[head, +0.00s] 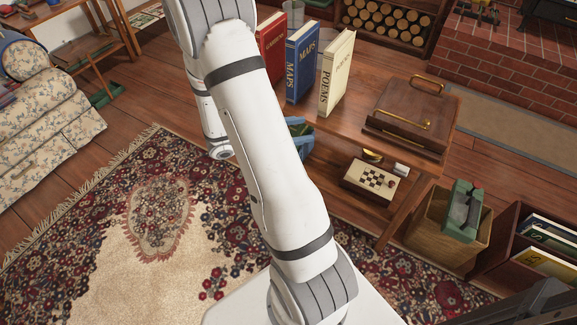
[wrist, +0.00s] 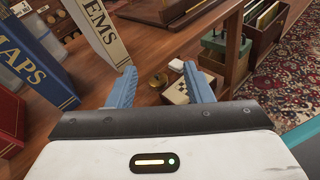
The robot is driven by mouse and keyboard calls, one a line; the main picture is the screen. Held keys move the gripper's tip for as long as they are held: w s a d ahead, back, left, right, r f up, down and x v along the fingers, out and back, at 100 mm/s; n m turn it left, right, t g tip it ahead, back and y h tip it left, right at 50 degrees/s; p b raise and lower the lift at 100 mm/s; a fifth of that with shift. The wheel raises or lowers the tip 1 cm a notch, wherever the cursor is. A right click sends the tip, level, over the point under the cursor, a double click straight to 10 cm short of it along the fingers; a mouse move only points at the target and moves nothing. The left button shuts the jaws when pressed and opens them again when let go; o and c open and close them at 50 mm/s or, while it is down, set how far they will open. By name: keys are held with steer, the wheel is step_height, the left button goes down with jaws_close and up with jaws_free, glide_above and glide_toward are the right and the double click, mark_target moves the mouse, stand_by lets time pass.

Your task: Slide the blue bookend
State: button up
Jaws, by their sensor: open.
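I cannot pick out a blue bookend in either view; my arm covers part of the table in the head view. Three books stand upright on the wooden table: a red one (head: 270,50), a blue MAPS book (head: 301,66) and a cream POEMS book (head: 337,72). In the wrist view, the MAPS book (wrist: 32,60) and POEMS book (wrist: 93,30) are to the left of my gripper. My gripper (wrist: 160,87) is open, its two blue fingers apart with nothing held between them.
A chessboard box (head: 372,181) lies low beyond the fingers, with a small brass item (head: 373,156) beside it. A wooden case with brass handles (head: 408,117) occupies the table's right. A crate with a green object (head: 462,210) stands on the right. The patterned rug (head: 130,230) has open room.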

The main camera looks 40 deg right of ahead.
steer(key=w+d+f+n+t+h+b, duration=0.1)
steer(key=w+f+n+t+b, duration=0.25)
steer(key=f, duration=0.55)
steer(key=w+d+f+n+t+h+b, duration=0.1)
steer(key=w+f+n+t+h+b, duration=0.2)
steer(key=f, duration=0.6)
steer(key=n+t+y+b, duration=0.3)
steer(key=n+t+b, duration=0.1)
steer(key=n, duration=0.2)
glide_toward(305, 148)
steer(key=shift+w+r+b+x, duration=0.1)
steer(key=shift+w+b+x, duration=0.05)
steer(key=shift+b+x, duration=0.6)
steer(key=shift+w+r+b+x, duration=0.1)
steer(key=shift+w+b+x, duration=0.05)
steer(key=shift+b+x, duration=0.6)
steer(key=shift+a, duration=0.15)
steer(key=shift+c, duration=0.6)
jaws_close()
